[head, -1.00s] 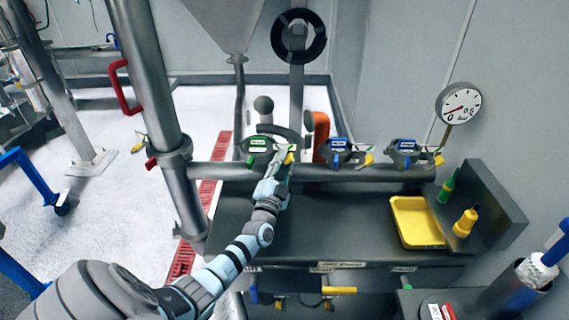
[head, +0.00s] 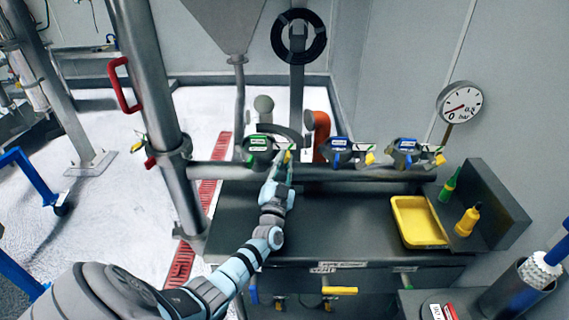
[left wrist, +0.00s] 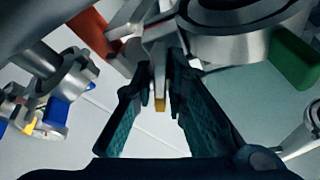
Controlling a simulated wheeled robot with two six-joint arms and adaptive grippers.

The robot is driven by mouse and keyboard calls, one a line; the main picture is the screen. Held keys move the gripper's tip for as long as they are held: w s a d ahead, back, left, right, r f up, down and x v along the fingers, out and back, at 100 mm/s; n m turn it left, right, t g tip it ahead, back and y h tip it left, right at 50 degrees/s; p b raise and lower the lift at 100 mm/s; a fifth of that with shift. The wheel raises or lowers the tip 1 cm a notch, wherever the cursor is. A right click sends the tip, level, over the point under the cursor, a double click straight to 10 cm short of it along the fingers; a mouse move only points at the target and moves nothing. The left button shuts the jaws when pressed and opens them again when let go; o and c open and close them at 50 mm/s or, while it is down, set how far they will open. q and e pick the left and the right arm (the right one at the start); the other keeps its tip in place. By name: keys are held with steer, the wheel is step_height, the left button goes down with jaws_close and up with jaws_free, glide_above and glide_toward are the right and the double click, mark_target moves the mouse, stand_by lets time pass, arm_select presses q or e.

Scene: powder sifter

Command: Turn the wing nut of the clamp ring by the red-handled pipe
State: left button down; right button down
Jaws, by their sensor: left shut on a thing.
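The red-handled pipe (head: 150,75) stands upright at left in the head view, with its red handle (head: 122,85) on its left side. The nearest clamp ring on the horizontal pipe has a green label (head: 258,142). My left gripper (head: 285,160) is at this ring's right side. In the left wrist view, its two dark fingers (left wrist: 161,98) are on either side of a metal piece with a yellow tip, the wing nut (left wrist: 159,103). The gripper is shut on it. The ring's round metal body (left wrist: 230,35) is above right, with a green part beside it. My right gripper is not in view.
Two blue-labelled clamp rings (head: 340,147) (head: 406,149) sit further right on the horizontal pipe. An orange-red part (head: 321,135) stands close behind the gripper. A yellow tray (head: 418,221) and two bottles (head: 466,222) stand at right. The dark bench middle (head: 340,225) is clear.

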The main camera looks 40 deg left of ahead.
arm_select(q)
steer(key=n+g+y, duration=0.1)
steer(key=n+y, duration=0.1)
steer(key=n, duration=0.2)
steer(key=n+g+y+b, duration=0.1)
steer(key=n+y, duration=0.1)
steer(key=n, duration=0.3)
steer(key=shift+n, duration=0.3)
steer(key=n+g+y, duration=0.1)
steer(key=n, duration=0.2)
steer(key=n+g+y, duration=0.1)
steer(key=n+g, duration=0.1)
steer(key=n, duration=0.1)
steer(key=n+g, duration=0.1)
steer(key=n, duration=0.2)
steer(key=shift+y, duration=0.4)
steer(key=shift+n+g, duration=0.4)
steer(key=c, duration=1.7)
jaws_free()
steer(key=v, duration=1.2)
steer(key=shift+w+f, duration=0.1)
